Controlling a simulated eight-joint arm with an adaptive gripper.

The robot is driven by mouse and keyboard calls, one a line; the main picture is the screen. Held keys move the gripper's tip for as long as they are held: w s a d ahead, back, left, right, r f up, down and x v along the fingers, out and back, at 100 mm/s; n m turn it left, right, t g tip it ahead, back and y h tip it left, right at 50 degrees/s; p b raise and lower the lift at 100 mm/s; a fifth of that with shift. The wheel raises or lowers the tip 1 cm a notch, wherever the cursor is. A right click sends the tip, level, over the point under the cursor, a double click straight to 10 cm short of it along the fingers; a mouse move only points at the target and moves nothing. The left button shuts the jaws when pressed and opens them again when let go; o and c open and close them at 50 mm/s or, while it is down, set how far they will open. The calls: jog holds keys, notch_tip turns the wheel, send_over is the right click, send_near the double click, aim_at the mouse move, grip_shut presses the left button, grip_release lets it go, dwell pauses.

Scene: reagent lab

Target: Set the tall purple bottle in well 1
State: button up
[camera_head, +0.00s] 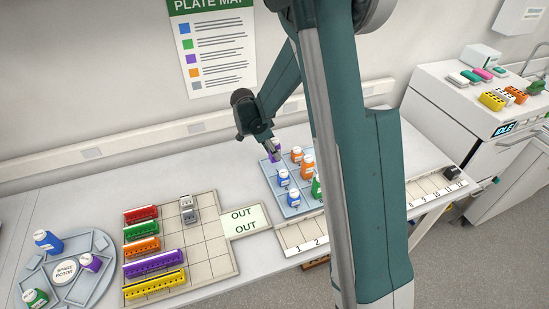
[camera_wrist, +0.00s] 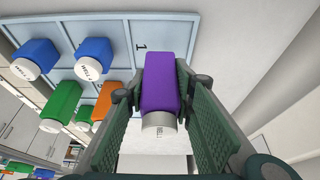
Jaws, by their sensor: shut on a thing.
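My gripper (camera_head: 268,146) is shut on a purple bottle (camera_head: 276,150) with a grey-white cap. In the wrist view the bottle (camera_wrist: 160,80) sits between the two green finger pads, its cap toward the camera. The bottle is at the back left corner of the blue-grey well tray (camera_head: 267,176). In the wrist view a printed "1" shows on the tray (camera_wrist: 122,52) just left of the bottle. I cannot tell whether the bottle's base touches the tray. The well under it is hidden.
Blue, orange (camera_head: 307,166) and green bottles stand close by in the tray. A grid rack (camera_head: 215,255) with coloured strips, an OUT card (camera_head: 245,221) and a round rotor (camera_head: 65,270) with bottles lie to the left. A numbered strip (camera_head: 293,237) runs along the front.

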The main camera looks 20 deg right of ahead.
jog(key=shift+f, duration=1.8)
jog(key=shift+f, duration=0.2)
jog(key=o, duration=0.9)
jog(key=shift+r, duration=0.25)
jog(key=v, duration=1.2)
